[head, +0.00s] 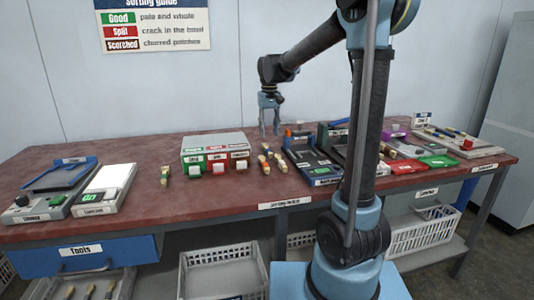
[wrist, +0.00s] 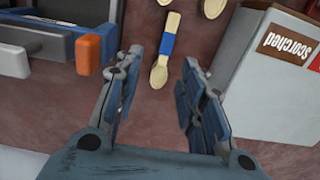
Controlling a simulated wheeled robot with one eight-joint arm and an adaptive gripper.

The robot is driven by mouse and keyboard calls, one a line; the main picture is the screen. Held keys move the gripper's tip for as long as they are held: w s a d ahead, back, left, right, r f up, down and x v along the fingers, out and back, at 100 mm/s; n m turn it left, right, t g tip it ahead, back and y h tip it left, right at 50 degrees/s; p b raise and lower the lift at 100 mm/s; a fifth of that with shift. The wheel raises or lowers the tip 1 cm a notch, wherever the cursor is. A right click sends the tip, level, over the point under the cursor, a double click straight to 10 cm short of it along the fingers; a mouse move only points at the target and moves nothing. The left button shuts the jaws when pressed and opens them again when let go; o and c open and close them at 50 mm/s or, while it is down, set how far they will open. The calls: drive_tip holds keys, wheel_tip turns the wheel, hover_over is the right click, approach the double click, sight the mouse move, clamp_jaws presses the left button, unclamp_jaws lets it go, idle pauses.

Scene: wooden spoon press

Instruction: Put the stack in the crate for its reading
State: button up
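My gripper (head: 270,122) is open and empty above the table, behind a small group of wooden spoons (head: 266,160). In the wrist view a spoon with a blue band (wrist: 168,45) lies flat on the table in line with the gap between my open fingers (wrist: 162,68); they do not hold it. Parts of other spoons (wrist: 213,7) show at the top edge. A white slatted crate (head: 222,276) stands below the table, apparently empty; another crate (head: 425,231) is on the lower shelf at right. I cannot tell which item is the stack.
A bin labelled Scorched (wrist: 270,85) stands close right of my fingers. A device with an orange handle (wrist: 97,70) is at left. A sorting box (head: 213,147), a green tray (head: 440,161) and a red tray (head: 405,167) occupy the red table (head: 240,198), whose front strip is mostly clear.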

sight(268, 149)
wheel_tip(268, 149, down, 3)
drive_tip(key=shift+r, duration=0.1)
drive_tip(key=shift+s+a+f, duration=0.15)
drive_tip(key=shift+s+f, duration=0.05)
drive_tip(key=shift+f, duration=1.15)
drive_tip(key=shift+s+a+f, duration=0.15)
drive_tip(key=shift+f, duration=1.15)
clamp_jaws()
